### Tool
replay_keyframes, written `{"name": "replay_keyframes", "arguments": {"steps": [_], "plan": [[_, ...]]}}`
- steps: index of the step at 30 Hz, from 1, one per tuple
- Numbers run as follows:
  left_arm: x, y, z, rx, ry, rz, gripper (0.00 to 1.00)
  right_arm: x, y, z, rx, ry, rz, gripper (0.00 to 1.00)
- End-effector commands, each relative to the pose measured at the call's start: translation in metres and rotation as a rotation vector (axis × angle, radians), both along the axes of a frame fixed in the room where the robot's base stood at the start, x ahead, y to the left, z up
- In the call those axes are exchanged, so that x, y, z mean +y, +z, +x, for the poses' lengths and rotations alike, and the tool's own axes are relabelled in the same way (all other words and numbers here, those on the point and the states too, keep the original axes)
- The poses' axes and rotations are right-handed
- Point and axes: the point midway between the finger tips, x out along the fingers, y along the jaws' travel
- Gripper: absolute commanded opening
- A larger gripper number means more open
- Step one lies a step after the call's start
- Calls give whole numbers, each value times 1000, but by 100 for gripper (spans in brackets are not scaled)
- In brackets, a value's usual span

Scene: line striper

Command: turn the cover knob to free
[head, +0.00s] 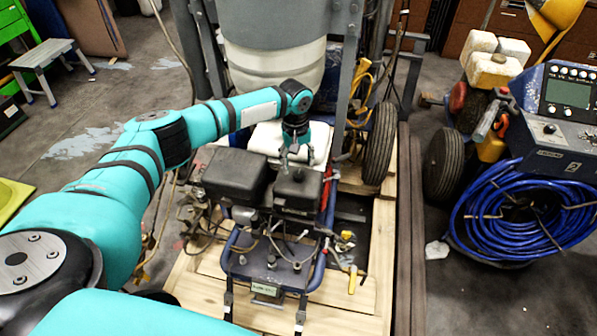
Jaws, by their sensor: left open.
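The line striper's engine unit stands on a wooden pallet in the middle of the head view. A black box-like cover (306,193) sits on its right side, with a small dark knob (298,175) on top. My left gripper (293,160) points down just above the knob, with its fingers open. It is too small to tell whether the fingers touch the knob or stand around it. The knob's marking and turn position cannot be made out. My right gripper is not in view.
A second black box (235,174) sits left of the cover. A blue tubular frame (229,250) with hoses and cables is in front. A white tank (272,65) rises behind, with a black wheel (379,144) to the right. A blue hose coil (470,215) lies far right.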

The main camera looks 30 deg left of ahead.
Motion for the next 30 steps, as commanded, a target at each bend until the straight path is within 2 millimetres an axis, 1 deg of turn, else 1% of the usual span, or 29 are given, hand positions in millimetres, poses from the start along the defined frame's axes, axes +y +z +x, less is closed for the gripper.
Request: {"name": "replay_keyframes", "arguments": {"steps": [1, 3, 6, 9, 15, 20, 23, 30], "plan": [[-1, -11, 0, 4, 1, 1, 57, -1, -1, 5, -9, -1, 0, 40], [-1, -24, 0, 4, 2, 1, 57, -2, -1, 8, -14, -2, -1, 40], [-1, -37, 0, 2, 1, -1, 57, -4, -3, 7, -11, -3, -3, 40], [-2, -46, 1, 1, 1, -1, 57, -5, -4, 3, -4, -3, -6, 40], [-1, -51, 1, -1, 1, -1, 57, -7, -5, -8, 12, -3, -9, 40], [-1, -51, 1, -1, 1, -1, 57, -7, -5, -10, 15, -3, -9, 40], [-1, -51, 1, -1, 0, -1, 47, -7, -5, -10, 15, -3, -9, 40], [-1, -51, 1, -1, 1, -1, 15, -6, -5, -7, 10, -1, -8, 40]]}}
